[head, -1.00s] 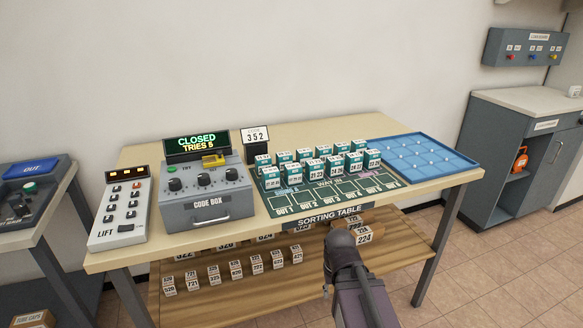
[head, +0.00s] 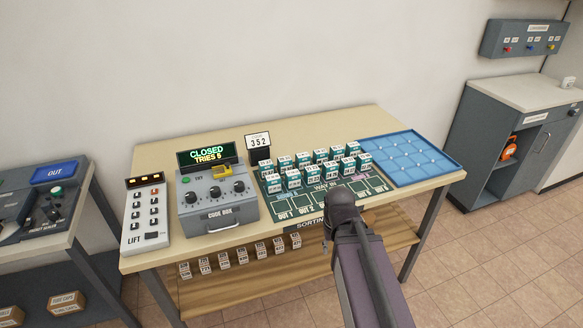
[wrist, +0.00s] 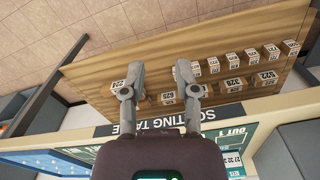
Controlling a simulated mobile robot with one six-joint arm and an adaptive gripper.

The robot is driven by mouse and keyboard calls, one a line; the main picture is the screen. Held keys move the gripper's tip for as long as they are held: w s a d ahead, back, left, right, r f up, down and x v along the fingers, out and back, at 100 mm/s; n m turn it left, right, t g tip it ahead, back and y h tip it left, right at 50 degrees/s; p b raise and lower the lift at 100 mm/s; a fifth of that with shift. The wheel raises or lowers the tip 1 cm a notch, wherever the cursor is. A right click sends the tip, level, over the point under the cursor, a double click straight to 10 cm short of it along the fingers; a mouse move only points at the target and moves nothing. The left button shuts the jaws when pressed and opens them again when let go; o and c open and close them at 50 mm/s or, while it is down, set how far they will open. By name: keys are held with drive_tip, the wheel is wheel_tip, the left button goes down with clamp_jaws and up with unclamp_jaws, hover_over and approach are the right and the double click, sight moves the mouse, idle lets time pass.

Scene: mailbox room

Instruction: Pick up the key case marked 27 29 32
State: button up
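Several teal key cases with white number labels stand in two rows on the green sorting board (head: 345,197) on the table. The labels are too small to read, so I cannot tell which case (head: 310,176) is marked 27 29 32. My gripper (wrist: 159,72) shows in the wrist view with its two fingers apart and nothing between them. It is at the front of the table, over the lower shelf side, apart from the cases. In the head view my arm hides its fingers and part of the board's front edge.
A code box (head: 217,205) reading CLOSED, TRIES 5 and a lift control box (head: 147,215) stand left of the board. An empty blue tray (head: 408,160) lies right. Numbered blocks (head: 225,260) stand on the lower shelf (head: 330,257).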

drive_tip(key=shift+r+p, duration=1.3)
drive_tip(key=shift+r, duration=0.65)
drive_tip(key=shift+o, duration=1.2)
drive_tip(key=shift+d, duration=0.1)
drive_tip(key=shift+d, duration=0.1)
